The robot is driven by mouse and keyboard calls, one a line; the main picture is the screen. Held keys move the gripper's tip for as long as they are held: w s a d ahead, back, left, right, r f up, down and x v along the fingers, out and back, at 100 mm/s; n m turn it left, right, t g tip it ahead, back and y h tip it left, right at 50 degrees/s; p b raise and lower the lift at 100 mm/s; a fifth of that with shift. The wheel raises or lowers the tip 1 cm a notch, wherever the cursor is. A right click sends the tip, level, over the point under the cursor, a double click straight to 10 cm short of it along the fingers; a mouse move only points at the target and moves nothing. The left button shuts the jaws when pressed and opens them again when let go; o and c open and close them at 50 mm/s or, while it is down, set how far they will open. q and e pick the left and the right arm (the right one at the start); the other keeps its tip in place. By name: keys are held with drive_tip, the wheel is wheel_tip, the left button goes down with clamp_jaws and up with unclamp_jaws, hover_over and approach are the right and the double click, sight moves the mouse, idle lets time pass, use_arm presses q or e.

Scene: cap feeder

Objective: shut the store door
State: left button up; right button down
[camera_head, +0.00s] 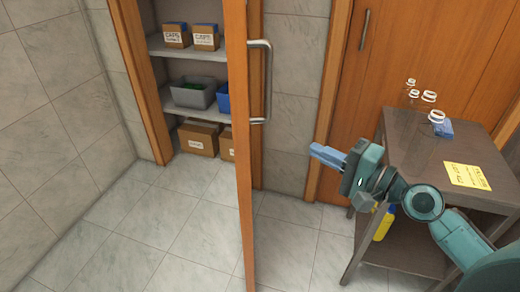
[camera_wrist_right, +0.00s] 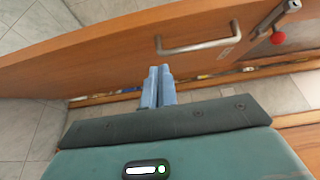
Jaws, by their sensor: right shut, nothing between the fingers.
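The store door (camera_head: 240,130) is a wooden door standing open, seen nearly edge-on in the head view, with a metal bar handle (camera_head: 267,82) on its right side. The store opening (camera_head: 200,60) behind it shows shelves. My right gripper (camera_head: 314,149) is shut and empty, to the right of the door and below the handle, apart from it in the head view. In the right wrist view the door (camera_wrist_right: 100,50) spans the upper part, with its handle (camera_wrist_right: 198,47) beyond the shut fingertips (camera_wrist_right: 160,70). My left gripper is not in view.
A dark side table (camera_head: 435,170) with several small bottles and a yellow note (camera_head: 467,176) stands at the right, close to my right arm. Cardboard boxes (camera_head: 198,138) and a grey bin (camera_head: 193,95) are in the store. The tiled floor left of the door is clear.

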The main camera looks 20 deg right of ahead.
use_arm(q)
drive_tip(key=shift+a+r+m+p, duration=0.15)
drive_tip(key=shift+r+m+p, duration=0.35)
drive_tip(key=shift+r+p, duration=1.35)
use_arm(e)
drive_tip(key=s+a+p+x, duration=0.1)
drive_tip(key=a+x, duration=0.1)
drive_tip(key=x, duration=1.1)
drive_tip(key=shift+s, duration=0.25)
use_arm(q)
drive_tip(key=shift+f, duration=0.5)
use_arm(e)
drive_tip(key=shift+a+r, duration=0.1)
drive_tip(key=shift+r, duration=0.05)
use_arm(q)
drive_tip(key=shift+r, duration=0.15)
use_arm(e)
drive_tip(key=shift+a, duration=0.15)
